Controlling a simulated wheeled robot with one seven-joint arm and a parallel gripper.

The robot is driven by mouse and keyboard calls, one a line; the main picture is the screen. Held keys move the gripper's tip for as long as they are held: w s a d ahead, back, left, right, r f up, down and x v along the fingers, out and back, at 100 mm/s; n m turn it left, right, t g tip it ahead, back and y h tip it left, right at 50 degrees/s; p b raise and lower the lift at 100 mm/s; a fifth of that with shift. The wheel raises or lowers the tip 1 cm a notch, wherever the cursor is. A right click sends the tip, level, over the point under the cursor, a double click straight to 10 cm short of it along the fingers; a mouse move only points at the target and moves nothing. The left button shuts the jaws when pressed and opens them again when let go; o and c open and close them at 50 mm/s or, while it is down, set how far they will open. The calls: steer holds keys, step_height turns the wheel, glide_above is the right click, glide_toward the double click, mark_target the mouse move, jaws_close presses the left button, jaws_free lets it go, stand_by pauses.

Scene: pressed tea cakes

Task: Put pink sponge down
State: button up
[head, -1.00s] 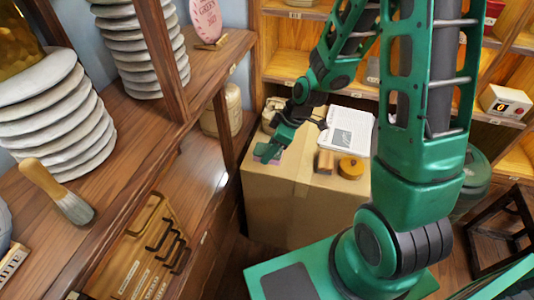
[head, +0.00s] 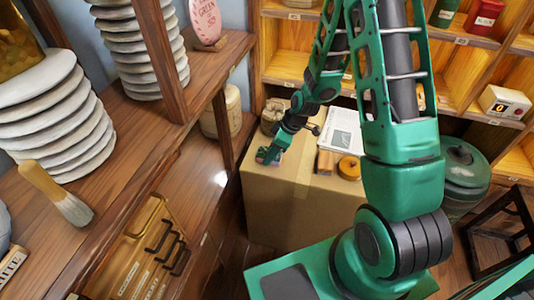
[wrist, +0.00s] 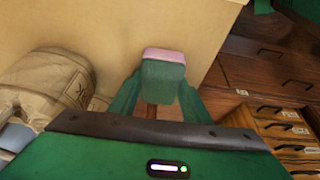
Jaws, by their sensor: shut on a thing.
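The pink sponge (wrist: 164,54) is held between my gripper's two fingers in the wrist view. Its pink layer is at the far end, and a grey-green layer lies nearer me. My gripper (wrist: 158,90) is shut on it. In the head view my gripper (head: 268,158) is small, at the left end of the cardboard box (head: 300,210) top, and the sponge is mostly hidden by the fingers. I cannot tell whether the sponge touches the box.
On the box are a paper sheet (head: 341,131), a round yellow-brown thing (head: 349,168), a small wooden block (head: 325,162) and a wrapped bundle (head: 272,112). Wooden shelves (head: 150,130) stand close on the left. Bare box top lies right of my gripper.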

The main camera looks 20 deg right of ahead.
steer(key=o, duration=1.3)
steer(key=v, duration=1.1)
steer(key=s+d+r+m+g+h, duration=0.1)
steer(key=s+d+r+m+h, duration=0.2)
steer(key=s+d+r+m, duration=0.7)
steer(key=s+d+r+m+g, duration=0.1)
steer(key=s+r+m, duration=0.2)
steer(key=s, duration=0.6)
steer(key=s+d+r+m, duration=0.1)
steer(key=s+r+m, duration=0.3)
steer(key=s, duration=0.5)
steer(key=shift+s+g+h, duration=0.3)
steer(key=shift+s+g, duration=0.1)
